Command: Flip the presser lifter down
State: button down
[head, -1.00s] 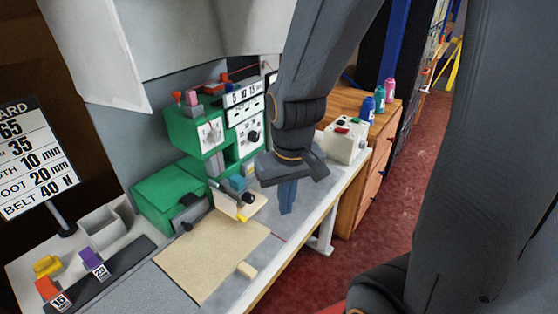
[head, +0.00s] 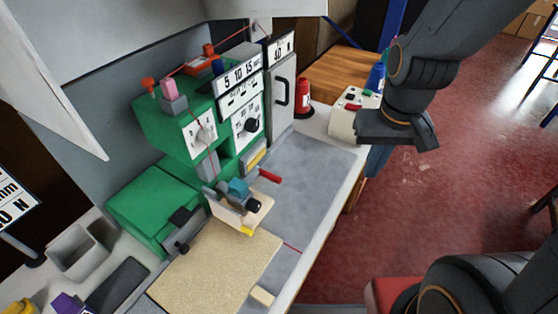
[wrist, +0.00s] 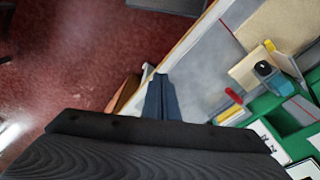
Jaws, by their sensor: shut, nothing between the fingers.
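The green sewing machine (head: 180,130) stands on the bench against the wall. A short red-handled lever (head: 269,176), which looks like the presser lifter, sticks out to the right from low on the machine, above the grey bench top. It also shows in the wrist view (wrist: 233,96). A teal block on a beige plate (head: 240,206) sits just left of and below it. My gripper (head: 374,162) is shut and empty, well to the right of the lever, by the bench's front edge. In the wrist view my gripper (wrist: 162,95) points down with nothing at its tips.
A white control box (head: 352,118) with red and green buttons stands behind my gripper. A red spool (head: 303,98) is beside it. A tan mat (head: 215,270) lies at the front of the bench. The grey bench top (head: 310,180) right of the lever is clear.

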notch_tip(320, 180, up, 4)
jog(key=r+n+h+b, duration=0.1)
jog(key=n+b, duration=0.3)
jog(key=n, duration=0.8)
send_over(271, 175)
jog(key=s+a, duration=0.2)
jog(key=s, duration=0.1)
jog(key=shift+d+f, duration=0.1)
jog(key=shift+f, duration=0.15)
jog(key=shift+t, duration=0.3)
jog(key=f, duration=0.4)
jog(key=w+d+f+p, duration=0.1)
jog(key=f, duration=0.4)
jog(key=w+f+p, duration=0.1)
jog(key=f, duration=0.3)
jog(key=shift+w+d+f, duration=0.15)
jog(key=shift+d+f, duration=0.1)
jog(key=shift+f, duration=0.15)
